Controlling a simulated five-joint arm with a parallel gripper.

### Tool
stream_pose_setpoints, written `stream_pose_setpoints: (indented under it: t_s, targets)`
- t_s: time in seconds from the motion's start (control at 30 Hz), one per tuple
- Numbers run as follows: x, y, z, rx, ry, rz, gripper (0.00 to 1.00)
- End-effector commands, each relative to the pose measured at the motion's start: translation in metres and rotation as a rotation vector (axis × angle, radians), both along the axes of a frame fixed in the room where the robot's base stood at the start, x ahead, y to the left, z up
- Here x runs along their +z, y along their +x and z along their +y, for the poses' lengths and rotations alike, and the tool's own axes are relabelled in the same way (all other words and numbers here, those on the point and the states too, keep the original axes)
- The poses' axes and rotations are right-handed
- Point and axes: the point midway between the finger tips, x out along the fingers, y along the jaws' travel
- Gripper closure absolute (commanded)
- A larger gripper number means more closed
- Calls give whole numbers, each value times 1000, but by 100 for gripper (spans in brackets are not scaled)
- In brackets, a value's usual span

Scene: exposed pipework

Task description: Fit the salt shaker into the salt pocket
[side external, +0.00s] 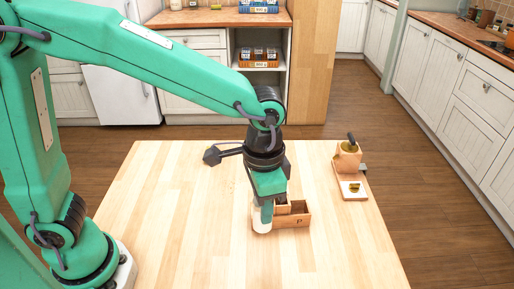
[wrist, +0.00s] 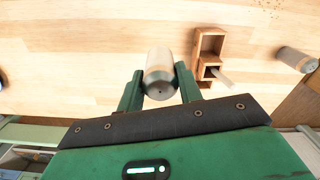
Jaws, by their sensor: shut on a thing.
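My gripper (wrist: 158,88) is shut on the salt shaker (wrist: 160,72), a pale cylinder with a grey metal end, held between two green fingers. In the side view the white shaker (side external: 261,223) shows under my gripper (side external: 264,210), just left of the wooden holder (side external: 303,219). The holder (wrist: 197,45) is right of the shaker in the wrist view, with a gap between them. It has open compartments, and a pale strip (wrist: 223,79) sticks out beside the lower one. A letter, seemingly P, marks its front. The shaker is outside the holder. Whether it touches the table cannot be told.
A small wooden stand (side external: 347,160) with a dark-handled item is at the table's back right. A grey cylinder (wrist: 296,59) lies at the right of the wrist view. A dark object (side external: 212,155) is at the back left. The front of the table (side external: 200,250) is clear.

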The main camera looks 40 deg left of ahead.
Motion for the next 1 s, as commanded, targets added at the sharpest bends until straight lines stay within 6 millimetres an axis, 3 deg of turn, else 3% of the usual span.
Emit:
stream_pose_setpoints:
  t_s: [0.2,0.47,1.0]
  targets:
    - [-1,-9,1,-2,-1,-2,89]
    - [-5,-4,5,2,0,-1,89]
    - [-53,56,57,4,0,1,89]
